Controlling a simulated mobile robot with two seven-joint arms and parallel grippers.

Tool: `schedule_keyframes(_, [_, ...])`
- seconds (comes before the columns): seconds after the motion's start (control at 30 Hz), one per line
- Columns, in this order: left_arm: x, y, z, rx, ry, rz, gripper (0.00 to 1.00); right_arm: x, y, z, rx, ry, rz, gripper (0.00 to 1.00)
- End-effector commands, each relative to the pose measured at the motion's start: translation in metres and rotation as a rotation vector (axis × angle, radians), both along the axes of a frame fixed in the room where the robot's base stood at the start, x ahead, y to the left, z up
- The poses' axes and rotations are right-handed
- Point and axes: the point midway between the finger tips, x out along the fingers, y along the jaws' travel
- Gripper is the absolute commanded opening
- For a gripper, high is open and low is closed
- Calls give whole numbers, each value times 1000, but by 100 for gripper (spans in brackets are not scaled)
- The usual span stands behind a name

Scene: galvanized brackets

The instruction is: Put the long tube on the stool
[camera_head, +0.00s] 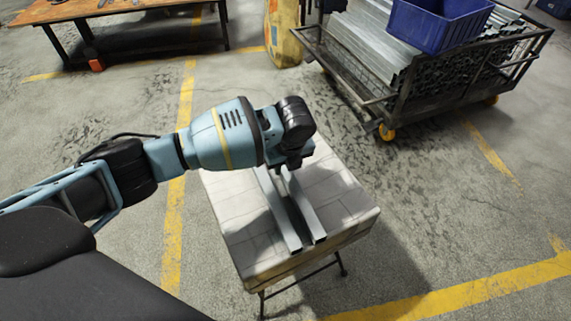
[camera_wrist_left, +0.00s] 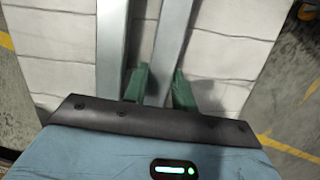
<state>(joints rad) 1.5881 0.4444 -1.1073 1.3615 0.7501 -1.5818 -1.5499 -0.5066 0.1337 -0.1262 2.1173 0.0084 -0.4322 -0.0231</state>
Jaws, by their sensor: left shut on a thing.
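Two grey metal tubes lie side by side over the stool (camera_head: 237,217), with a gap between them. In the head view, the left tube (camera_head: 279,215) and the right tube (camera_head: 306,207) run from under my left gripper (camera_head: 289,171) towards the stool's near edge. In the left wrist view, the green fingers (camera_wrist_left: 160,88) stand on either side of the right-hand tube (camera_wrist_left: 172,45), shut on it. The other tube (camera_wrist_left: 111,45) is outside the fingers on the left. I cannot tell whether the held tube touches the stool top. My right gripper is not in view.
A wheeled black cart (camera_head: 391,118) with metal profiles and a blue bin (camera_head: 437,27) stands at the back right. A wooden workbench (camera_head: 130,9) is at the back left. Concrete floor with yellow lines surrounds the stool and is mostly clear.

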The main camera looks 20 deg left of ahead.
Motion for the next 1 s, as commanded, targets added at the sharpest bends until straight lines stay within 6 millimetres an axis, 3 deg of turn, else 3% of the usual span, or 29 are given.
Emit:
schedule_keyframes(0.07, [1, 0, 0, -1, -2, 0, 0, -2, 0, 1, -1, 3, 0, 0])
schedule_keyframes(0.1, [0, 0, -1, 0, 0, 0, 28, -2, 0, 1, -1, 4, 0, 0])
schedule_keyframes(0.27, [0, 0, -1, 0, 0, 0, 49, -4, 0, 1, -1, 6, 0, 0])
schedule_keyframes(0.67, [-1, -1, 7, 0, -2, -1, 49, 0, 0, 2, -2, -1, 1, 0])
schedule_keyframes(1.0, [-9, -12, 70, -3, -6, -1, 49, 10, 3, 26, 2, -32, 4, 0])
